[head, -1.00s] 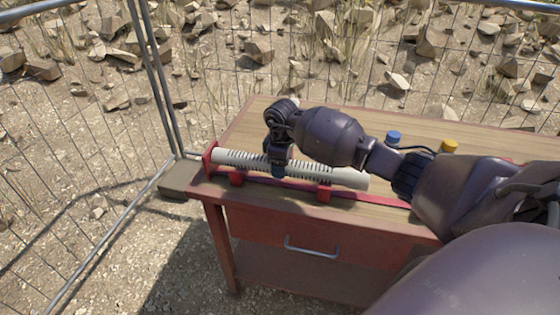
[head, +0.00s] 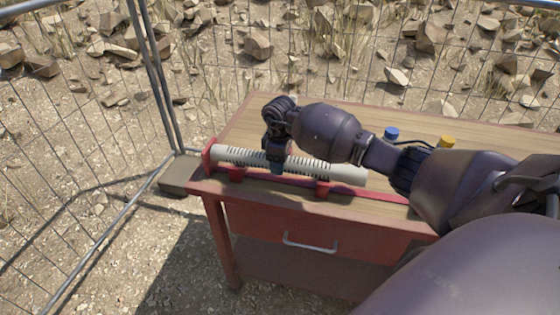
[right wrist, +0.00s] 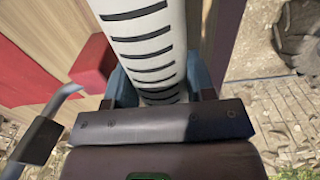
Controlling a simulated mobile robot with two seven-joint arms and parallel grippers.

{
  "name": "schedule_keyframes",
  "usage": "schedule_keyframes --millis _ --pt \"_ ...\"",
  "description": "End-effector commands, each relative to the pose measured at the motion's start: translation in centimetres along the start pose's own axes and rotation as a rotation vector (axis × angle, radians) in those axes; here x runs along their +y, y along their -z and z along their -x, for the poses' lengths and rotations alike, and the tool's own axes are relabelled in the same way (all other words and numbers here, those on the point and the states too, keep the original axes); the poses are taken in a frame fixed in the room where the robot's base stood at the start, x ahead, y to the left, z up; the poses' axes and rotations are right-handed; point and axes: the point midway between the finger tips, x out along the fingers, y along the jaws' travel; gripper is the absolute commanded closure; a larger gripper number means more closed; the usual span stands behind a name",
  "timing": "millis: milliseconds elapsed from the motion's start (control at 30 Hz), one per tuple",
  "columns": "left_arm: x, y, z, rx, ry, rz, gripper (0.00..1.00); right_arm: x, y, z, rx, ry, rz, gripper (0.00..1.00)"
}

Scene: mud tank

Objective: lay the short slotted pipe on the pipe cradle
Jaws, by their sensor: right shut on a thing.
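The short slotted pipe (head: 335,171) is whitish with dark slots. It lies lengthwise along the red pipe cradle (head: 322,187) at the front left of the table, its left end close to the red end plate. Whether its full weight rests on the supports I cannot tell. My right gripper (head: 277,163) is shut on the pipe left of its middle, from above. In the right wrist view, the slotted pipe (right wrist: 146,45) runs between the fingers, with a red cradle support (right wrist: 92,62) beside it. My left gripper is not in view.
The wooden-topped table (head: 240,122) has a red front with a drawer handle (head: 310,244). A blue-capped item (head: 391,134) and a yellow-capped item (head: 447,142) stand toward the back right. A wire fence (head: 150,80) stands behind and to the left.

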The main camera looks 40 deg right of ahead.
Motion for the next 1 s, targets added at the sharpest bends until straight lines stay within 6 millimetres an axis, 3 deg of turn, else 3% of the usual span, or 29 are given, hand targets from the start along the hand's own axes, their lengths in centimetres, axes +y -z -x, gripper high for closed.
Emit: schedule_keyframes --millis 1000 --pt "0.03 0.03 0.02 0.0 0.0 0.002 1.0 0.02 0.02 -0.95 0.001 0.0 -0.001 0.84"
